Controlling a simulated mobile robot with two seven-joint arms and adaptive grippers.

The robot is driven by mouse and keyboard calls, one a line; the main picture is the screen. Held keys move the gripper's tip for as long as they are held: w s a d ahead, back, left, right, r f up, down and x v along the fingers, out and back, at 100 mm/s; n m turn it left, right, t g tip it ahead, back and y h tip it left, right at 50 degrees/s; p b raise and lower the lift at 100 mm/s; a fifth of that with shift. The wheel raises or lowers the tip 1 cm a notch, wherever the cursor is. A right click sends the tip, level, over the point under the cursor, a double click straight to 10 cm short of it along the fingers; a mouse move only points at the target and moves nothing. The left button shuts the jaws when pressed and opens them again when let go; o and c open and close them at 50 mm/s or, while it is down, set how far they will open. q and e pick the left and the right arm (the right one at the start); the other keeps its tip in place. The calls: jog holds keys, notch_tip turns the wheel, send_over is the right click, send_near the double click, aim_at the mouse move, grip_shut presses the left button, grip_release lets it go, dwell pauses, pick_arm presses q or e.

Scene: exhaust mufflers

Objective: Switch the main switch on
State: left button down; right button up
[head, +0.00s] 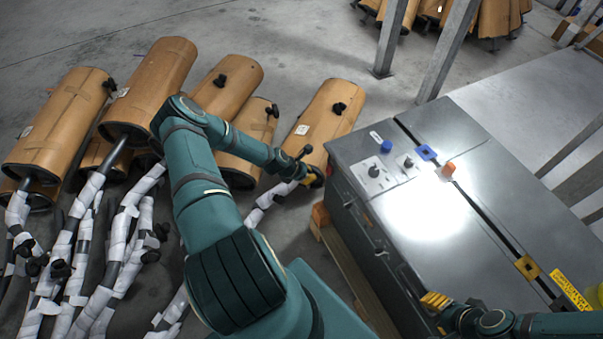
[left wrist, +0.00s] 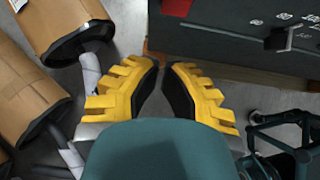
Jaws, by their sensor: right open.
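The grey machine cabinet (head: 455,125) stands at the right. Its top has a black knob on a white plate (head: 374,170) and a smaller knob plate (head: 408,162). Its dark side carries dark fittings; a dark handle-like part (left wrist: 278,40) with small white labels shows in the left wrist view. I cannot tell which one is the main switch. My left gripper (head: 312,176) is beside the cabinet's left corner, apart from the knobs. Its yellow fingers (left wrist: 161,66) nearly meet at the tips with nothing between them. My right gripper (head: 447,304) is open over the cabinet's near edge, partly hidden.
Brown wrapped mufflers (head: 150,85) with white-wrapped pipes lie on the floor at the left. A blue button (head: 386,146), a blue frame (head: 427,152) and an orange block (head: 449,169) are on the cabinet top. A wooden pallet (head: 350,270) lies below. Metal posts (head: 447,50) stand behind.

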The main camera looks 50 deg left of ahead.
aim_at(329, 170)
jog(key=shift+w+f, duration=0.1)
jog(key=shift+f, duration=0.35)
pick_arm(q)
jog(key=shift+w+d+f+b, duration=0.1)
jog(key=shift+w+d+f, duration=0.2)
jog(key=shift+w, duration=0.5)
jog(key=shift+w+d+f+b, duration=0.15)
jog(key=shift+w+f, duration=0.15)
jog(key=shift+w, duration=0.45)
jog(key=shift+w+d+f+b, duration=0.1)
jog(key=shift+w+d+f, duration=0.2)
jog(key=shift+w, duration=0.5)
